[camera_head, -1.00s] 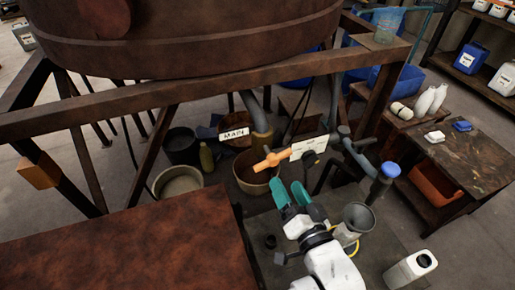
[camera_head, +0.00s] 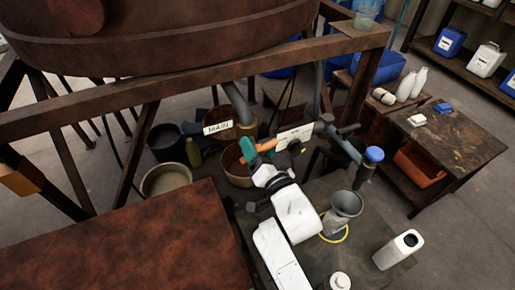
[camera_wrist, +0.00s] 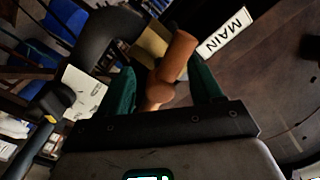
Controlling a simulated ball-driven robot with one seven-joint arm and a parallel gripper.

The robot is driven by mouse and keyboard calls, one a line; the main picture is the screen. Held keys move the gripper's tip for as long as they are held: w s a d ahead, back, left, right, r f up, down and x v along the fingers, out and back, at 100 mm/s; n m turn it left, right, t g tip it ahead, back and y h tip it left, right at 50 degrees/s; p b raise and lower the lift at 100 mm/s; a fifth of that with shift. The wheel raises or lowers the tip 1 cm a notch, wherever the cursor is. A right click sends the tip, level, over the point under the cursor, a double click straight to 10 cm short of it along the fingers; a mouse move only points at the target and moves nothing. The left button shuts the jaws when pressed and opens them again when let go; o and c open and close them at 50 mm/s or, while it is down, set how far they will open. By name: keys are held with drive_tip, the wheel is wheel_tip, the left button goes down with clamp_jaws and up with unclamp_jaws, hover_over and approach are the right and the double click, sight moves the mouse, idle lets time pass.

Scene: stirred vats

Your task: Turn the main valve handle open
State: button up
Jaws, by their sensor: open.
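The orange main valve handle (camera_wrist: 172,62) shows in the wrist view, between the two green fingers of my gripper (camera_wrist: 164,82). A gap shows on either side, so the fingers appear apart from it. In the head view my gripper (camera_head: 254,155) is at the handle (camera_head: 268,145), and its fingers and wrist cover part of the handle. The gripper is open. A white label reading MAIN (camera_head: 217,128) is left of the handle; the label is also in the wrist view (camera_wrist: 224,32). I cannot tell how far the handle is turned.
A large rusty vat (camera_head: 170,45) on a steel frame (camera_head: 195,84) stands above and behind the handle. A funnel (camera_head: 346,204) and a white canister (camera_head: 398,249) are at the lower right. Several buckets stand at left.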

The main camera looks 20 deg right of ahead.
drive_tip(key=shift+w, duration=0.2)
clamp_jaws()
idle(0.6)
